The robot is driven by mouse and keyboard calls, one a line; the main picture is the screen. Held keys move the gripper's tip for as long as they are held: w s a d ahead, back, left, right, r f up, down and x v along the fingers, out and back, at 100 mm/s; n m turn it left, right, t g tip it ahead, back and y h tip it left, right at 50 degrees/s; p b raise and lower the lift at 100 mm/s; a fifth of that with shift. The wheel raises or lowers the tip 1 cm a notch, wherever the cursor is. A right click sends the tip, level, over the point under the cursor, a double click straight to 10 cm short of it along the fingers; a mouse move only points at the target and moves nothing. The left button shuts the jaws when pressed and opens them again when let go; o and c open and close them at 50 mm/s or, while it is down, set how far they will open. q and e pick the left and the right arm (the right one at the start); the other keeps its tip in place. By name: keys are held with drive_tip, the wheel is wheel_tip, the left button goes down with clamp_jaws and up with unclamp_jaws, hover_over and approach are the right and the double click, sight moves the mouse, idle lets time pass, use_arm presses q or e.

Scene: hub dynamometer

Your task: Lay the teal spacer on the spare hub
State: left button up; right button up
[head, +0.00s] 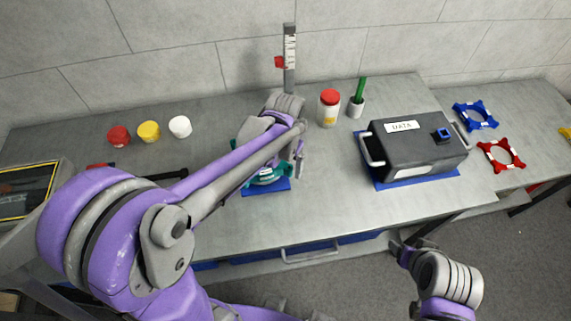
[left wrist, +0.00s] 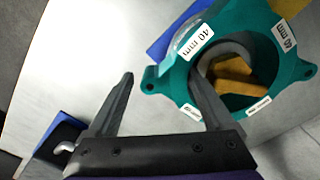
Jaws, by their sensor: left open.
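The teal spacer (head: 267,176) is at a blue mat (head: 270,189) near the middle of the bench, partly hidden by my left arm. In the left wrist view the spacer (left wrist: 253,28) is a lobed ring with white "40 mm" labels. Grey and yellow-brown surfaces show through its hole. My left gripper (left wrist: 160,77) is open. One finger is beside the rim; the other overlaps the rim near the hole. I cannot tell whether they touch it. My right gripper (head: 411,247) is beyond the bench's front edge, its jaws unclear. I cannot clearly identify the spare hub.
A dark labelled case (head: 418,148) stands on the right. A red ring (head: 486,150) and a blue ring (head: 461,113) lie beyond it. A red-capped bottle (head: 328,110), a cup with a green stick (head: 356,107) and a vertical scale (head: 290,60) stand behind. The front middle bench is clear.

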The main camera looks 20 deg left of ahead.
use_arm(q)
drive_tip(key=shift+a, duration=0.2)
wheel_tip(320, 180, up, 11)
drive_tip(key=shift+d+p, duration=0.15)
drive_tip(key=shift+p, duration=0.2)
drive_tip(key=s+f+t, duration=0.3)
drive_tip(key=s, duration=0.3)
drive_tip(key=s+a+f+n+t, duration=0.1)
drive_tip(key=s+f+t, duration=0.1)
drive_tip(key=s, duration=0.4)
drive_tip(key=shift+s+f+n+t, duration=0.3)
drive_tip(key=shift+f+t, duration=0.1)
drive_tip(key=shift+f, duration=0.05)
idle(1.7)
